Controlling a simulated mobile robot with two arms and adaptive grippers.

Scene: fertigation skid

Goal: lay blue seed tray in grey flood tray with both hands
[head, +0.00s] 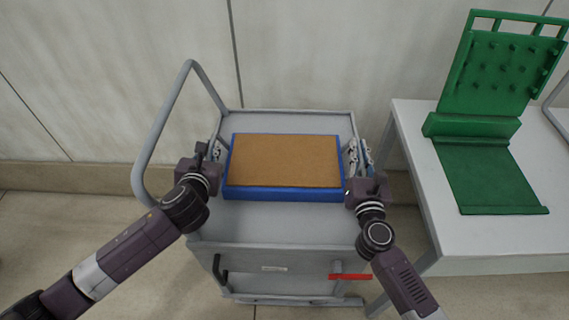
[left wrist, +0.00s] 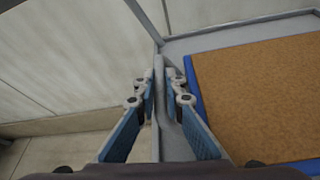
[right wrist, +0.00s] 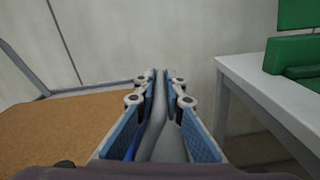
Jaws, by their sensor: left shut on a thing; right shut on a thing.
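The blue seed tray (head: 285,194), filled with a flat brown surface, lies within a grey rimmed top (head: 290,122), which looks like the grey flood tray. I cannot tell whether it rests on the bottom. Its blue edge (left wrist: 196,92) shows right of my left fingers in the left wrist view. My left gripper (head: 214,148) is at the left side, shut on the grey rim (left wrist: 158,110). My right gripper (head: 358,150) is at the right side, shut on the grey rim (right wrist: 157,115) there. The seed tray lies between both grippers, apart from the left fingers.
The grey top belongs to a trolley with a tall bent handle (head: 150,125) at left and a red bar (head: 350,277) low at front. A white table (head: 480,235) with a green pegged stand (head: 490,180) is close on the right. A wall stands behind.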

